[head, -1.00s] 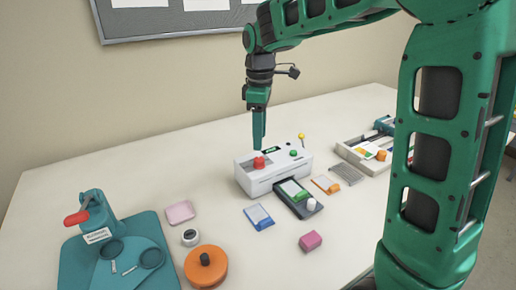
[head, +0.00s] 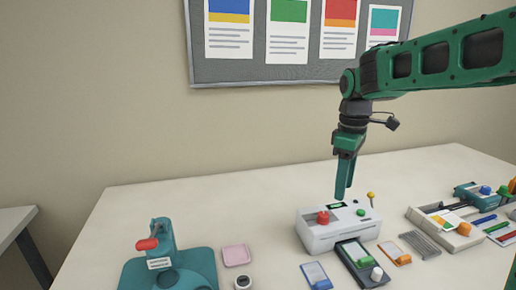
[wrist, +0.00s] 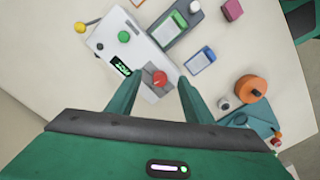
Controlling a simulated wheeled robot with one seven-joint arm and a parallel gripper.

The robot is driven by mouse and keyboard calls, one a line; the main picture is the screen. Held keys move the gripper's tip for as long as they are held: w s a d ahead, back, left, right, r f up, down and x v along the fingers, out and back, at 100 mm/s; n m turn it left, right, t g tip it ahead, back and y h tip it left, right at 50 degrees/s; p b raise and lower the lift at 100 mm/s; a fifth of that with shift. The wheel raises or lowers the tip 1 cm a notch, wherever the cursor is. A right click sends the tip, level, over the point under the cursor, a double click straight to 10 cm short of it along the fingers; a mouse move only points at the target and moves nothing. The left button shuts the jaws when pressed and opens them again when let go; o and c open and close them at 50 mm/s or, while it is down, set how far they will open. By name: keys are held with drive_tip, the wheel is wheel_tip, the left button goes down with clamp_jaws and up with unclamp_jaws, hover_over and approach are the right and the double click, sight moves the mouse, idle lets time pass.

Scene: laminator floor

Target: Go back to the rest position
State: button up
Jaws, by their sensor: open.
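My gripper (head: 344,180) hangs fingers down above the back of the white laminator (head: 340,229). In the wrist view the two fingers of my gripper (wrist: 157,100) stand apart with nothing held between them. The laminator (wrist: 134,50) shows beyond the fingertips, with its red knob (wrist: 159,78) between them in the picture, its green button (wrist: 124,36) and a lit green display (wrist: 121,66). A dark tray with a green-marked card sticks out of the laminator's front.
A teal punch with a red handle (head: 147,244) stands at the left. A pink pad (head: 236,255), a blue card (head: 316,276) and an orange card (head: 394,253) lie on the table. A beige tray (head: 447,233) is at the right. A poster board (head: 300,80) hangs behind.

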drive_tip(key=s+d+f+m, duration=0.3)
drive_tip(key=s+d+m, duration=0.1)
drive_tip(key=s, duration=0.5)
drive_tip(key=s+d+f+m, duration=0.3)
drive_tip(key=s+d+m, duration=0.2)
drive_tip(key=s, duration=0.5)
drive_tip(key=s+d+f+m, duration=0.3)
drive_tip(key=s+d+m, duration=0.2)
drive_tip(key=s, duration=0.5)
drive_tip(key=m, duration=0.2)
drive_tip(key=shift+s+f+m, duration=0.2)
drive_tip(key=shift+f+m, duration=0.05)
drive_tip(key=shift+m, duration=0.05)
drive_tip(key=shift+d, duration=0.1)
